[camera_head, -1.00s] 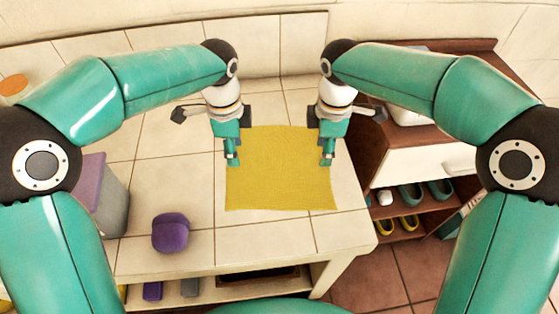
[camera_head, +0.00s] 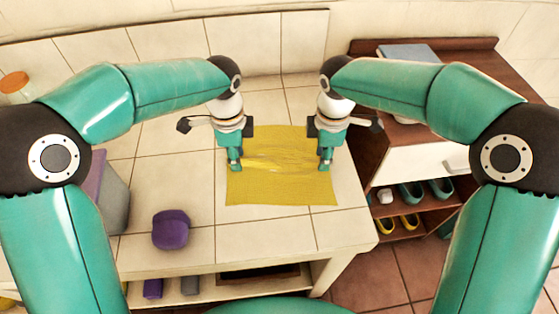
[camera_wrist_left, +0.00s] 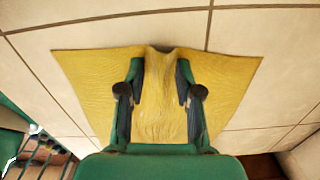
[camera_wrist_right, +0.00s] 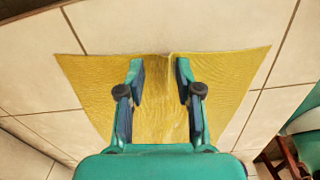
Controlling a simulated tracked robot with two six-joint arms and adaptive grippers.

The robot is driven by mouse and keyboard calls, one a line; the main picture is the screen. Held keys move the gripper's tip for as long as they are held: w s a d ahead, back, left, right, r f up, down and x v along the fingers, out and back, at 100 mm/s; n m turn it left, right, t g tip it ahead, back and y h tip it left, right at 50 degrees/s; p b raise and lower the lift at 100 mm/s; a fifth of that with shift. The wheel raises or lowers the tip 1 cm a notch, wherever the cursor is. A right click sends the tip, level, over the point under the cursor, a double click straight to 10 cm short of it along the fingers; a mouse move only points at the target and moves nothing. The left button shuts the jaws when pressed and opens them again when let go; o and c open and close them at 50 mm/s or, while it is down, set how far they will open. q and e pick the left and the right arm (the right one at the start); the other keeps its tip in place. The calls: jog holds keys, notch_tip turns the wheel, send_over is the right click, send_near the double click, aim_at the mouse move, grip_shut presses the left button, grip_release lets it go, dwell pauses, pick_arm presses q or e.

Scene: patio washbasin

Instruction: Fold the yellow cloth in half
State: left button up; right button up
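The yellow cloth (camera_head: 280,190) lies spread on the tiled counter, with wrinkles across its middle and far part. My left gripper (camera_head: 235,166) is at the cloth's left side and my right gripper (camera_head: 324,166) at its right side, both pointing down. In the left wrist view, the fingers (camera_wrist_left: 160,72) stand apart, with a broad bulge of cloth (camera_wrist_left: 158,110) between them. In the right wrist view, the fingers (camera_wrist_right: 160,72) also stand apart, with a thin raised ridge in the cloth (camera_wrist_right: 155,115) between them. Fingertip contact with the cloth is unclear.
A purple rounded object (camera_head: 170,229) sits on the counter (camera_head: 270,235) to the cloth's left. A grey bin-like box (camera_head: 117,204) stands further left. A brown cabinet (camera_head: 365,150) with shoes on shelves is at the right. The counter between the cloth and purple object is clear.

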pick_arm(q)
jog(key=shift+f, duration=0.15)
jog(key=c, duration=0.5)
pick_arm(e)
jog(key=shift+f, duration=0.15)
jog(key=c, duration=0.5)
pick_arm(q)
grip_shut()
pick_arm(e)
jog(key=shift+s, duration=0.1)
grip_shut()
pick_arm(q)
jog(key=shift+s+f, duration=0.1)
pick_arm(e)
jog(key=shift+s+f, duration=0.1)
jog(key=shift+f, duration=0.05)
